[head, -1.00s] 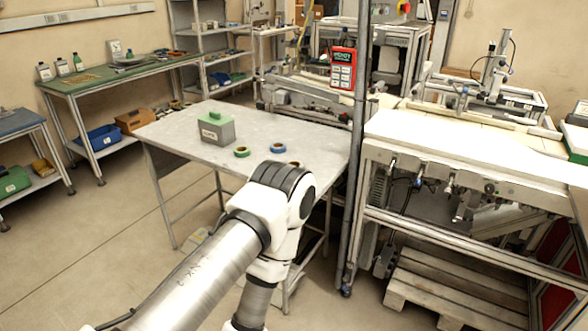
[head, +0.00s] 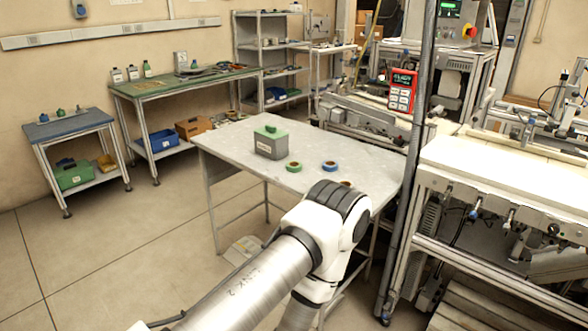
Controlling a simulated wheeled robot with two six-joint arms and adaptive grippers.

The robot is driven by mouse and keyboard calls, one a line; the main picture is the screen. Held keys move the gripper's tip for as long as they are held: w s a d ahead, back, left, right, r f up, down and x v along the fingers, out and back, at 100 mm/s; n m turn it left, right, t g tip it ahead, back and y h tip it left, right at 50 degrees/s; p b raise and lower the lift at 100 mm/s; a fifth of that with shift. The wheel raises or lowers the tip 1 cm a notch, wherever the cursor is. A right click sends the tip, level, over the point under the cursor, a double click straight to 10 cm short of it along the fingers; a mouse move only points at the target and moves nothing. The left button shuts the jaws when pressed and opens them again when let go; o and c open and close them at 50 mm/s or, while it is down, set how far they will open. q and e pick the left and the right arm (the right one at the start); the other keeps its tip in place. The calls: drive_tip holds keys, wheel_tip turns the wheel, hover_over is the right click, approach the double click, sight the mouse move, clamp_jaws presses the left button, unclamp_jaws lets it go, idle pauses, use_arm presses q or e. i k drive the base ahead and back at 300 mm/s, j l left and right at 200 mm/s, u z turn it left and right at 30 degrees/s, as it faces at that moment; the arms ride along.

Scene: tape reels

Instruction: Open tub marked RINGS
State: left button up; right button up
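A grey tub (head: 271,146) with a green lid (head: 270,130) stands upright on the grey metal table (head: 225,151) in the middle of the head view. The lid sits on the tub. A pale label shows on the tub's front, too small to read. A green tape reel (head: 294,167) and a blue tape reel (head: 330,166) lie on the table to the right of the tub. Another reel is partly hidden behind my arm. One of my arms reaches up from the bottom, its gripper out of sight. Neither gripper shows.
A dark post (head: 411,160) stands at the table's right side, with a red device (head: 401,91) beside it. A white-topped machine bench (head: 500,170) is to the right. A green-topped bench (head: 185,82) and a blue-topped table (head: 68,125) stand at left. Floor at left is open.

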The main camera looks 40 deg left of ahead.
sight(277, 149)
drive_tip(key=u, duration=1.45)
drive_tip(key=i+j+z, duration=0.35)
drive_tip(key=i+j, duration=0.45)
drive_tip(key=j, duration=0.15)
